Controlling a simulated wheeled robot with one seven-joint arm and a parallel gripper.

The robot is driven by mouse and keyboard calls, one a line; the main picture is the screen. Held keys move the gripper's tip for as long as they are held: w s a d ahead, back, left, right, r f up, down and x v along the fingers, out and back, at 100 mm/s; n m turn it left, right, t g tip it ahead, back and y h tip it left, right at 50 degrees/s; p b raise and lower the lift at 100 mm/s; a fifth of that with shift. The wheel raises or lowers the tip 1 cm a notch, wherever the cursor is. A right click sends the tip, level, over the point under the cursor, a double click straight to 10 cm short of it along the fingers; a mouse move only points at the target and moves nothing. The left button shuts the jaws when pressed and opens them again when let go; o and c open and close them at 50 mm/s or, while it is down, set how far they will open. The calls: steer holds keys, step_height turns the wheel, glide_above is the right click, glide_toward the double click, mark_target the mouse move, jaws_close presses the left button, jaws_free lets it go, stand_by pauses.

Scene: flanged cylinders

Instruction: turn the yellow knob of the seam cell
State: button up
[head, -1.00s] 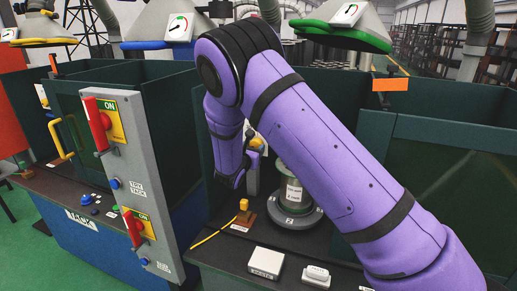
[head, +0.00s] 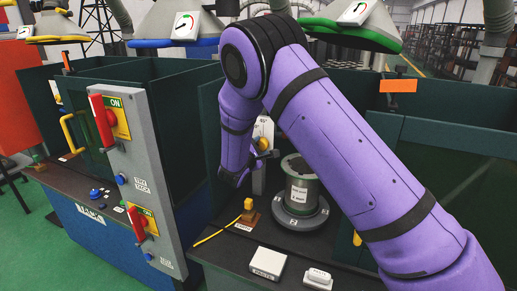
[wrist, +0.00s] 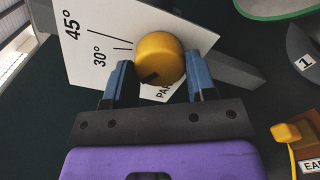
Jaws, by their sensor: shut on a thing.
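The round yellow knob (wrist: 158,58) stands in front of a white angle plate (wrist: 85,48) marked 45° and 30°, with a partly hidden label starting "PA". A dark mark shows on the knob's lower left. My gripper (wrist: 158,80) has one blue finger on each side of the knob and is shut on it. In the head view the knob (head: 262,145) and plate (head: 264,128) show beyond my purple arm, above the bench. My fingers are mostly hidden there.
A flanged cylinder (head: 303,185) stands on a grey base right of the knob. A small yellow block (head: 248,205) with a yellow cable sits in front. The grey panel with red handles (head: 135,180) rises at left, and a green hood (head: 350,32) hangs above.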

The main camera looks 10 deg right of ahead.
steer(key=m, duration=1.1)
steer(key=shift+m+y, duration=0.3)
steer(key=shift+y, duration=0.1)
steer(key=shift+s, duration=0.1)
steer(key=o, duration=1.3)
steer(key=v, duration=1)
steer(key=shift+s+a+f, duration=0.2)
steer(key=shift+s+a, duration=0.05)
steer(key=shift+s, duration=0.05)
